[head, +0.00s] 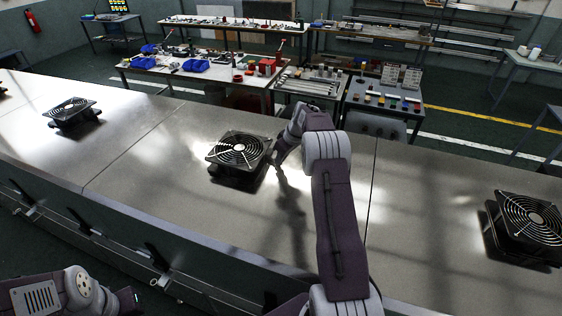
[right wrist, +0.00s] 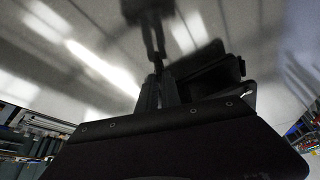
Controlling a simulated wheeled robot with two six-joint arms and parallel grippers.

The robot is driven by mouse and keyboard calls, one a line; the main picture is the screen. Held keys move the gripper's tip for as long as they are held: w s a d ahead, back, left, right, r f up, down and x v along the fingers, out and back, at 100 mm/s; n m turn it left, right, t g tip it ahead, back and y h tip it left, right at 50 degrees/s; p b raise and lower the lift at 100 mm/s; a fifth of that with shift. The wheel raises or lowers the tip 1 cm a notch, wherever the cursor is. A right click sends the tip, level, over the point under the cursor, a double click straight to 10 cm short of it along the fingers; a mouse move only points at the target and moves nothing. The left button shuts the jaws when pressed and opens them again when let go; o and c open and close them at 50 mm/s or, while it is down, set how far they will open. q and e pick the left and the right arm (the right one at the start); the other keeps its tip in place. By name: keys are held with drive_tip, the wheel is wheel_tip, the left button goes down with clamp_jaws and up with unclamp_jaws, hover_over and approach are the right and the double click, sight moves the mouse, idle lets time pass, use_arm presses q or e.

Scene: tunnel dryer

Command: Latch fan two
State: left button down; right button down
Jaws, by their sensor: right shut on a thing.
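The middle fan (head: 236,158), a square black housing with a round wire guard, stands on the steel dryer top. My right gripper (head: 279,158) is at its right side, low over the steel. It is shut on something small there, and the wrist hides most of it. In the right wrist view the fingers (right wrist: 158,88) point at the steel surface, with a dark part of the fan (right wrist: 208,76) close to their right. No latch shows clearly. My left gripper (head: 128,300) is low at the bottom left, away from the fans; its jaws cannot be made out.
Another fan (head: 73,113) stands to the left and one (head: 528,226) to the right on the dryer top (head: 130,155). Dark clips line the dryer's front edge. Workbenches with tools and blue bins (head: 196,66) stand behind. The steel between the fans is clear.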

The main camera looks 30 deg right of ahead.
drive_tip(key=n+y+p, duration=0.1)
drive_tip(key=n+p, duration=0.1)
drive_tip(key=n, duration=0.1)
drive_tip(key=shift+g, duration=0.3)
drive_tip(key=shift+f+n+y+p, duration=0.3)
drive_tip(key=shift+n+p, duration=0.4)
drive_tip(key=shift+p, duration=0.15)
drive_tip(key=shift+g, duration=0.3)
drive_tip(key=c, duration=1.5)
unclamp_jaws()
drive_tip(key=shift+w, duration=0.1)
drive_tip(key=shift+c, duration=0.2)
drive_tip(key=shift+w+a, duration=0.1)
drive_tip(key=shift+w, duration=0.05)
drive_tip(key=shift+w+r, duration=0.1)
